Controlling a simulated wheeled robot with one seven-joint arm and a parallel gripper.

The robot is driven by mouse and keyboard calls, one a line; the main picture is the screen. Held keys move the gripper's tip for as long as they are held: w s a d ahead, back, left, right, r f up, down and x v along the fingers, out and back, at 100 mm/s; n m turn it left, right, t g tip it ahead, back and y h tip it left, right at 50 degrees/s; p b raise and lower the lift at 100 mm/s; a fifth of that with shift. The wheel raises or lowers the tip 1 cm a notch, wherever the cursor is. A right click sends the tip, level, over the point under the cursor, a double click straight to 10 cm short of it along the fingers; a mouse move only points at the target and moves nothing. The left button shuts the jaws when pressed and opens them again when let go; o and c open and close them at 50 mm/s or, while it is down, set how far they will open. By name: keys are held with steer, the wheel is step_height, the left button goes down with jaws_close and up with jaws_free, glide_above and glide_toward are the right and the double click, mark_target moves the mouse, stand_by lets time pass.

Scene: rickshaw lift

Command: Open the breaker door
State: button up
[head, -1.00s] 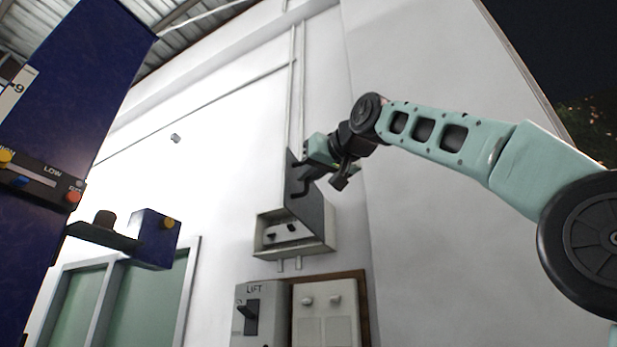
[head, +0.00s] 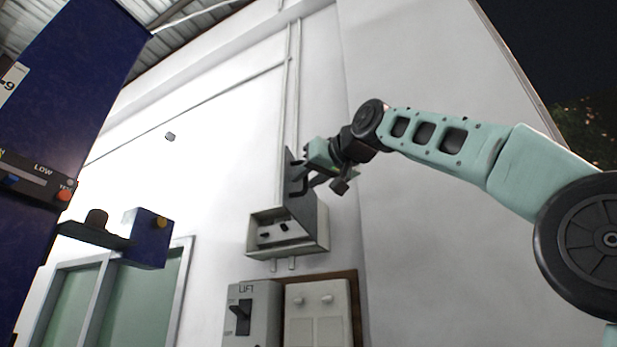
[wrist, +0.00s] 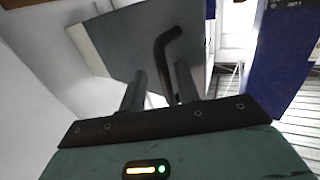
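The breaker box (head: 317,241) is a pale box on the white wall, with its front open and dark switches showing inside. Its grey breaker door (head: 303,207) stands swung up above the opening. In the wrist view the door (wrist: 112,38) is a tilted grey panel with a bent dark handle (wrist: 164,48). My gripper (head: 312,181) is at the door's handle side. In the wrist view my gripper's (wrist: 160,85) two fingers are apart, with the handle's lower end between them, nearer the right finger. Whether they touch it is unclear.
Below the box are a grey LIFT switch box (head: 254,310) and a pale panel (head: 318,312) in a brown frame. A blue column (head: 60,100) with a projecting arm (head: 95,234) stands at left. A green-paned window (head: 150,300) is behind it. Wall right of the box is bare.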

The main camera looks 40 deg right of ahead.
steer(key=s+b, duration=0.4)
steer(key=s, duration=1.3)
steer(key=shift+s+d+b, duration=0.2)
steer(key=shift+b, duration=0.2)
